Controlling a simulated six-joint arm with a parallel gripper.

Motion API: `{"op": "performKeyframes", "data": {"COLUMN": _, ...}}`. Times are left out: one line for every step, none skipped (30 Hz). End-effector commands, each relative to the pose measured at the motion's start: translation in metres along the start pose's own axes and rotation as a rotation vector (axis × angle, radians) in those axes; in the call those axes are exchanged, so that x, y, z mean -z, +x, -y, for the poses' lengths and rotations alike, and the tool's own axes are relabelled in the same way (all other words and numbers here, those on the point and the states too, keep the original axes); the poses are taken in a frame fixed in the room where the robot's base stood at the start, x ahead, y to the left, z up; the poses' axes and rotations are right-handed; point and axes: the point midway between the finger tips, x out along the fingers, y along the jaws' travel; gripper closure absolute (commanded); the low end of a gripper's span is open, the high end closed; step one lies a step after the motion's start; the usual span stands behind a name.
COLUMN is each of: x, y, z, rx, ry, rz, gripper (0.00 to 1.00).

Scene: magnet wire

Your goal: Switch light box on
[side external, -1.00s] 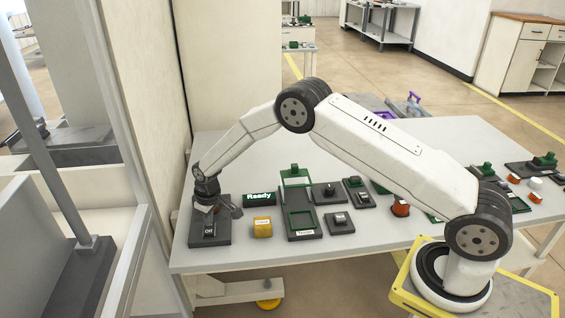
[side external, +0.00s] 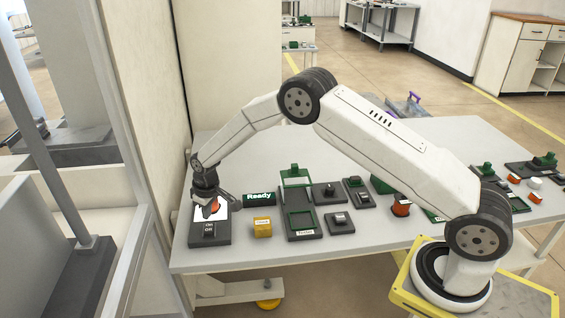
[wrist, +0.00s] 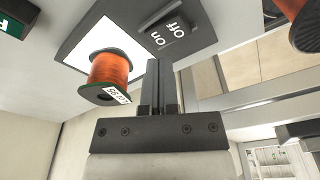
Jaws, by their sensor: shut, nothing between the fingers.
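The light box (side external: 224,239) is a dark grey base at the left end of the table. Its panel (side external: 222,214) glows white, and the lit panel also shows in the wrist view (wrist: 82,50). An orange wire spool (side external: 215,206) with a white label stands on the panel; it shows clearly in the wrist view (wrist: 110,68). The switch (side external: 209,229), marked On and Off, is on the near part of the box and also shows in the wrist view (wrist: 165,33). My gripper (wrist: 158,62) is shut and empty, with its tips close to the switch and beside the spool.
A green "Ready" sign (side external: 259,198) and a yellow block (side external: 262,227) stand right of the light box. Green-framed and dark fixtures (side external: 302,222) fill the table's middle. A wall (side external: 155,170) rises close on the left.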

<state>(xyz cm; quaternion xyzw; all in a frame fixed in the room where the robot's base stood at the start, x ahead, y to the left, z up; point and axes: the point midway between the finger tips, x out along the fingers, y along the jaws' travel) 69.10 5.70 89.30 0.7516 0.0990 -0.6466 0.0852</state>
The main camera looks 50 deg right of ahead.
Motion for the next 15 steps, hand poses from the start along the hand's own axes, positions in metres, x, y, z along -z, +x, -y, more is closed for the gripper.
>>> {"op": "performKeyframes", "data": {"x": 0.001, "y": -0.003, "z": 0.000, "rx": 0.000, "ry": 0.000, "rz": 0.000, "gripper": 1.00}}
{"op": "performKeyframes", "data": {"x": 0.001, "y": -0.005, "z": 0.000, "rx": 0.000, "ry": 0.000, "rz": -0.001, "gripper": 1.00}}
{"op": "performKeyframes", "data": {"x": 0.001, "y": -0.007, "z": 0.000, "rx": 0.000, "ry": 0.000, "rz": -0.001, "gripper": 1.00}}
{"op": "performKeyframes", "data": {"x": 0.002, "y": -0.009, "z": 0.000, "rx": 0.000, "ry": 0.000, "rz": -0.001, "gripper": 1.00}}
{"op": "performKeyframes", "data": {"x": 0.002, "y": -0.011, "z": 0.000, "rx": 0.000, "ry": 0.000, "rz": -0.001, "gripper": 1.00}}
{"op": "performKeyframes", "data": {"x": 0.002, "y": -0.013, "z": 0.000, "rx": 0.000, "ry": 0.000, "rz": 0.000, "gripper": 1.00}}
{"op": "performKeyframes", "data": {"x": 0.002, "y": -0.015, "z": 0.000, "rx": 0.000, "ry": 0.000, "rz": 0.000, "gripper": 1.00}}
{"op": "performKeyframes", "data": {"x": 0.002, "y": -0.016, "z": 0.000, "rx": 0.000, "ry": 0.000, "rz": 0.000, "gripper": 1.00}}
{"op": "performKeyframes", "data": {"x": 0.003, "y": -0.018, "z": 0.000, "rx": 0.000, "ry": 0.000, "rz": 0.000, "gripper": 1.00}}
{"op": "performKeyframes", "data": {"x": 0.003, "y": -0.020, "z": 0.000, "rx": 0.000, "ry": 0.000, "rz": -0.001, "gripper": 1.00}}
{"op": "performKeyframes", "data": {"x": 0.004, "y": -0.022, "z": 0.000, "rx": 0.000, "ry": 0.000, "rz": -0.001, "gripper": 1.00}}
{"op": "performKeyframes", "data": {"x": 0.004, "y": -0.024, "z": 0.000, "rx": -0.001, "ry": 0.000, "rz": -0.002, "gripper": 1.00}}
{"op": "performKeyframes", "data": {"x": 0.004, "y": -0.026, "z": 0.000, "rx": -0.001, "ry": 0.000, "rz": -0.002, "gripper": 1.00}}
{"op": "performKeyframes", "data": {"x": 0.005, "y": -0.027, "z": 0.000, "rx": -0.001, "ry": 0.000, "rz": -0.002, "gripper": 1.00}}
{"op": "performKeyframes", "data": {"x": 0.005, "y": -0.029, "z": 0.000, "rx": 0.000, "ry": 0.000, "rz": -0.001, "gripper": 1.00}}
